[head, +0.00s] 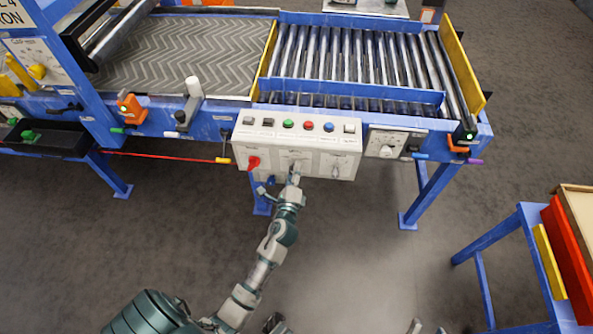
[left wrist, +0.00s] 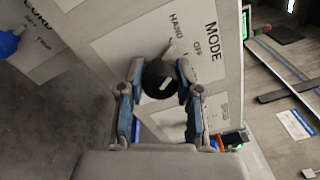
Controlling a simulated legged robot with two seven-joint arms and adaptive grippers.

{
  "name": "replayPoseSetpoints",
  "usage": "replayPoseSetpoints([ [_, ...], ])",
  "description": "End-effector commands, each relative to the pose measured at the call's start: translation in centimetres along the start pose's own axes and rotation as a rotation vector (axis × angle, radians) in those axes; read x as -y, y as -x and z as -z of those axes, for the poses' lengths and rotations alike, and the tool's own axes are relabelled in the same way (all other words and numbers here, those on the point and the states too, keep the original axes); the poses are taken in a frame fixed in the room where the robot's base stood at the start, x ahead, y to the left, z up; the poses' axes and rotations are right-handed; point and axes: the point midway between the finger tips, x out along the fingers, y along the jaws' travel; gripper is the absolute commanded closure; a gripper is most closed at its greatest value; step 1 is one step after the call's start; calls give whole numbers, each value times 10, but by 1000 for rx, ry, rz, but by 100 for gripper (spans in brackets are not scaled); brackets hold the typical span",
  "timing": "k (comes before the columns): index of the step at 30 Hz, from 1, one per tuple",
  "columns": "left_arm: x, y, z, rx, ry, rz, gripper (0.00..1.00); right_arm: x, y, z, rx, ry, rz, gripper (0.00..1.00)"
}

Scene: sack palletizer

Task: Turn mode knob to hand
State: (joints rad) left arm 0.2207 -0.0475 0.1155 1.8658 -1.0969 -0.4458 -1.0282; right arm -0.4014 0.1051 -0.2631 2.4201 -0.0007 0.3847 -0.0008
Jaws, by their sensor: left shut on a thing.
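The mode knob (left wrist: 158,82) is a dark round knob with a white mark, on a pale plate lettered MODE, HAND and OFF in the left wrist view. A third label is partly hidden by my gripper. My left gripper (left wrist: 154,92) has its two fingers on either side of the knob, shut on it. In the head view, my left gripper (head: 294,177) reaches the middle of the white control panel (head: 271,140) and hides the knob. Grey parts at the bottom edge may be my right gripper (head: 427,328), but its fingers are not clear.
A red rotary switch (head: 254,163) sits left on the panel, with a row of coloured buttons above. A small selector (head: 336,171) is to the right. The blue-framed roller conveyor (head: 350,60) stands behind. Open floor lies in front; a blue stand (head: 527,222) is at right.

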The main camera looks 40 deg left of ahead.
Motion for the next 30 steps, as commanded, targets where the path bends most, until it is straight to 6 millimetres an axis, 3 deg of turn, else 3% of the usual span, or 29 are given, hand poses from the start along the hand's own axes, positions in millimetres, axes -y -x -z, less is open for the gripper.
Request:
replayPoseSetpoints([
  [9,0,-1,-2,9,128,3,100,1,3,10,-79,-7,1,60],
  [25,0,-1,-2,10,154,3,100,1,3,12,-96,-9,1,60],
  [26,0,0,-2,10,153,2,64,1,3,12,-96,-9,1,60],
  [29,-1,0,-2,10,153,2,40,1,3,12,-96,-9,1,60],
  [30,-1,0,-2,9,153,2,40,1,3,12,-95,-8,1,60],
])
